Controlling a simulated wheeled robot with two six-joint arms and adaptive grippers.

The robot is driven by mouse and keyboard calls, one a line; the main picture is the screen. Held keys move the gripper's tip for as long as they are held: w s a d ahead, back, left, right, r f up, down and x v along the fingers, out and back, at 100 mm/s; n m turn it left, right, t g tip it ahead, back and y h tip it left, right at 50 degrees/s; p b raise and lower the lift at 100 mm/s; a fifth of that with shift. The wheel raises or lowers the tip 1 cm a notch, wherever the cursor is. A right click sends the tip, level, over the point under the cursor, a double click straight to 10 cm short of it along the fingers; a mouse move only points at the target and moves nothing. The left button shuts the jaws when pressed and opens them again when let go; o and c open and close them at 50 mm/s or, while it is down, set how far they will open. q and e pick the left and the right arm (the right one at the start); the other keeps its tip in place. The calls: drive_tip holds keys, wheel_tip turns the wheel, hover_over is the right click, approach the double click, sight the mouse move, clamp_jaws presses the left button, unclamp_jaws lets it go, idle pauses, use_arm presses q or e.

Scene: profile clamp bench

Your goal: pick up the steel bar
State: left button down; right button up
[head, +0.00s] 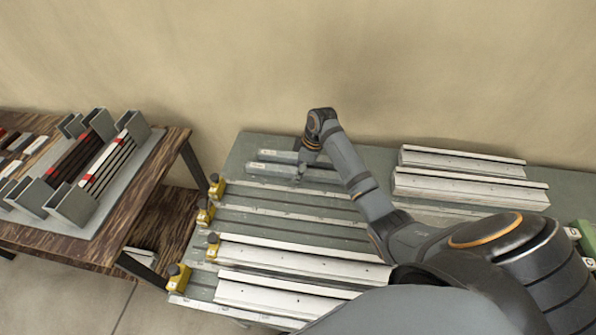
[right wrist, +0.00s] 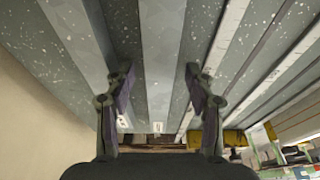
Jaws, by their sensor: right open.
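Two grey metal bars lie near the back left of the bench, an upper bar (head: 268,156) and a lower bar (head: 266,168); I cannot tell for sure which is the steel bar. My right gripper (head: 300,172) is over their right part and hides some of them. In the right wrist view my right gripper (right wrist: 160,95) is open, its fingers apart on either side of a smooth grey bar (right wrist: 162,45) that runs away between them. Whether the fingers touch it I cannot tell. My left gripper is out of view.
The bench (head: 242,150) carries long rails with yellow clamps (head: 217,187) at their left ends. White profiles (head: 465,185) lie at the back right. A wooden table (head: 120,235) with a rack of bars stands left, across a gap. The wall is close behind.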

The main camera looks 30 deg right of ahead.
clamp_jaws()
idle(0.3)
drive_tip(key=shift+r, duration=0.15)
